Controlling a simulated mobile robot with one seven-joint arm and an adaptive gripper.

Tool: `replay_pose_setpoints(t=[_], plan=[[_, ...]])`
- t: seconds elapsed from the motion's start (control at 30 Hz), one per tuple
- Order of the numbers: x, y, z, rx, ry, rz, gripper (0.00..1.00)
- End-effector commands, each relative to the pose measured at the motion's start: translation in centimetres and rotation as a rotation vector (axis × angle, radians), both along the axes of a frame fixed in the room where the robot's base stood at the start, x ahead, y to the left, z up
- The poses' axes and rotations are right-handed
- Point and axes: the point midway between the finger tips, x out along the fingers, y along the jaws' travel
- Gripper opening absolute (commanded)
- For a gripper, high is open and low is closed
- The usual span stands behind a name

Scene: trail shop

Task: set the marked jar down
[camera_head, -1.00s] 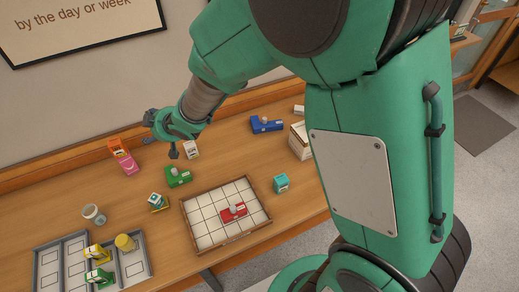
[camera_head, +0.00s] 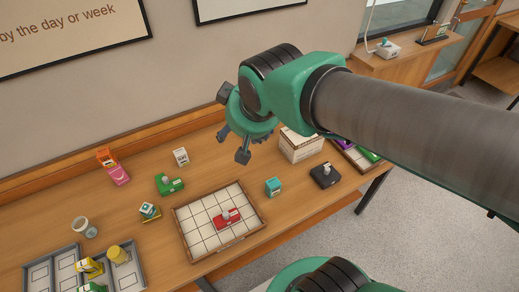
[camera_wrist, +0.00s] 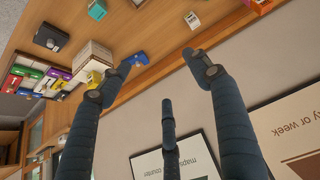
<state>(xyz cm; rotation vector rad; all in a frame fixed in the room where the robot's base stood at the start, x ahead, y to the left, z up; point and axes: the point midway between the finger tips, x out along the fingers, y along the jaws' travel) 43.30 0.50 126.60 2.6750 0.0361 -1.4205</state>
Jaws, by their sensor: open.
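A small pale jar (camera_head: 84,228) with a greyish band stands on the wooden table at the left, just behind the grey divided tray (camera_head: 30,262). A yellow round jar (camera_head: 118,253) stands in the tray's right part. I cannot make out which jar bears a mark. My gripper (camera_head: 240,147) is open and empty, raised above the back of the table, well to the right of both jars. The wrist view shows its spread fingers (camera_wrist: 155,62) with nothing between them; neither jar can be made out there.
A wooden tray with a white grid (camera_head: 190,222) holds a red item (camera_head: 227,217). Around it are a green item (camera_head: 169,185), a teal box (camera_head: 273,187) and a black item (camera_head: 325,175). A pale box (camera_head: 300,146) stands at the right. Bare table lies between these things.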

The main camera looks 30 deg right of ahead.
Motion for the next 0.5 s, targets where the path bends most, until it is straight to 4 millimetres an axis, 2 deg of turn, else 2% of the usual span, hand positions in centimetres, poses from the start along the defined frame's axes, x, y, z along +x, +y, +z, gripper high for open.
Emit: replay_pose_setpoints(t=[0.03,0.1,0.23,0.4,0.5], plan=[[-1.9,-0.4,0.4,0.012,0.01,-0.019,0.63],[-4.3,-0.6,0.5,0.032,0.035,-0.039,0.63],[-7.9,-0.7,0.5,0.061,0.073,-0.064,0.63],[-10.2,-0.6,0.4,0.081,0.099,-0.077,0.63],[-10.6,-0.6,0.4,0.085,0.104,-0.079,0.63]])
